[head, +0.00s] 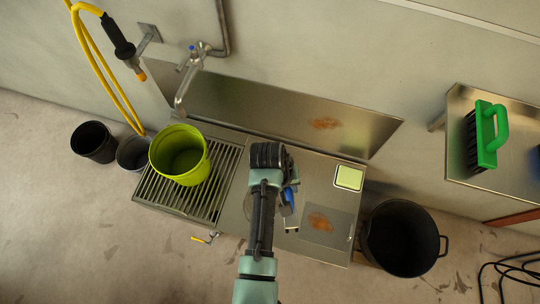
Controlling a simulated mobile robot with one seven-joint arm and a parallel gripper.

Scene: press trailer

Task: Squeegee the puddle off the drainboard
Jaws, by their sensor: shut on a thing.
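The steel drainboard (318,175) lies right of a slatted grate. A darker, roughly rectangular patch (343,226) with a brown blotch lies on its front right part; I cannot tell whether this is the puddle. My gripper (287,202) is over the middle of the drainboard, left of the patch. It is shut on a blue-handled tool (290,196), which seems to be the squeegee. My arm hides much of the tool, and its contact with the board cannot be made out.
A yellow-green bucket (180,154) stands on the grate (218,197) at left. A pale green sponge-like block (348,178) lies at the drainboard's back right. A black tub (402,238) stands right of it. A side shelf (463,103) holds a green brush (487,135). A tap (190,72) juts from the wall.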

